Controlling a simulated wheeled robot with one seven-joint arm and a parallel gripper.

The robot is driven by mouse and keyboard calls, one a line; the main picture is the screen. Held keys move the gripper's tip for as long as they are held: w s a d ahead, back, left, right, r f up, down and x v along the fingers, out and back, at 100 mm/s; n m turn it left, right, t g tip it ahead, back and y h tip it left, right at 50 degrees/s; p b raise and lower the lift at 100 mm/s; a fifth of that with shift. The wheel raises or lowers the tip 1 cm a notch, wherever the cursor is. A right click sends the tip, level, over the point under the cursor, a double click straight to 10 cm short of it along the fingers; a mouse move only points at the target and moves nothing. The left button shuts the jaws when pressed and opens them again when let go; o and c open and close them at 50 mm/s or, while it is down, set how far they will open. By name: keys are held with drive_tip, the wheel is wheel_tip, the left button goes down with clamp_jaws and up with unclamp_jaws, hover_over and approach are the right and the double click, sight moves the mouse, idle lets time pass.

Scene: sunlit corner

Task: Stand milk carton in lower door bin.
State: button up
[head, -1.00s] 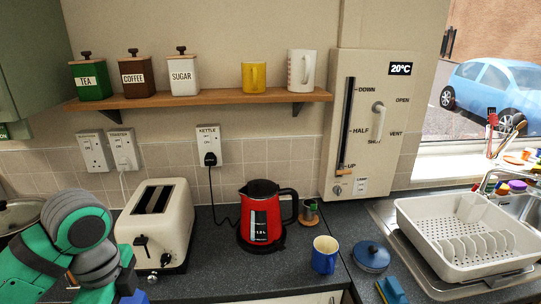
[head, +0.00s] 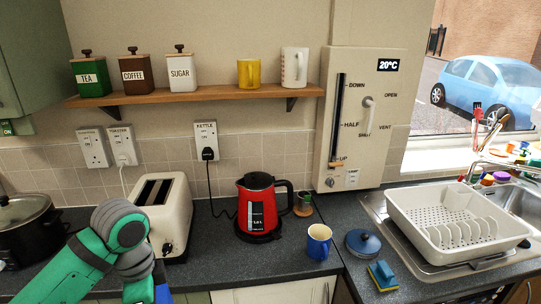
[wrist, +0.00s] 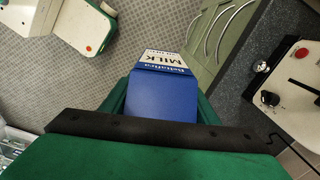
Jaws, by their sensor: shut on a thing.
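The milk carton (wrist: 165,92) is blue with a white band reading MILK near its top. In the wrist view it sits between the green fingers of my gripper (wrist: 163,105), which is shut on it. Its lower part is hidden by my gripper. In the head view my arm comes in at the bottom left, and a small blue patch at the bottom edge may be part of the carton. The lower door bin is not clearly visible in either view.
The counter holds a toaster (head: 163,215), red kettle (head: 258,205), blue mug (head: 319,242) and slow cooker (head: 28,232). A dish rack (head: 455,228) stands at right. The wrist view shows green cabinet fronts with handles (wrist: 222,35), speckled floor and a white-and-green object (wrist: 82,28).

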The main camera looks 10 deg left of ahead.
drive_tip(key=w+d+f+n, duration=0.4)
drive_tip(key=w+d+f, duration=0.3)
drive_tip(key=d+f, duration=0.45)
drive_tip(key=w+d+f+n, duration=0.5)
drive_tip(key=w+d+f, duration=0.25)
drive_tip(key=f, duration=0.65)
drive_tip(key=w+d+f+n, duration=0.1)
drive_tip(key=d+f, duration=0.4)
drive_tip(key=d, duration=0.3)
drive_tip(key=w+d+f+n, duration=0.1)
drive_tip(key=d+f, duration=0.4)
drive_tip(key=d, duration=0.3)
drive_tip(key=s+a+f, duration=0.4)
drive_tip(key=s+f, duration=0.3)
drive_tip(key=shift+s+n, duration=0.3)
drive_tip(key=shift+w+a, duration=0.1)
drive_tip(key=shift+a, duration=0.1)
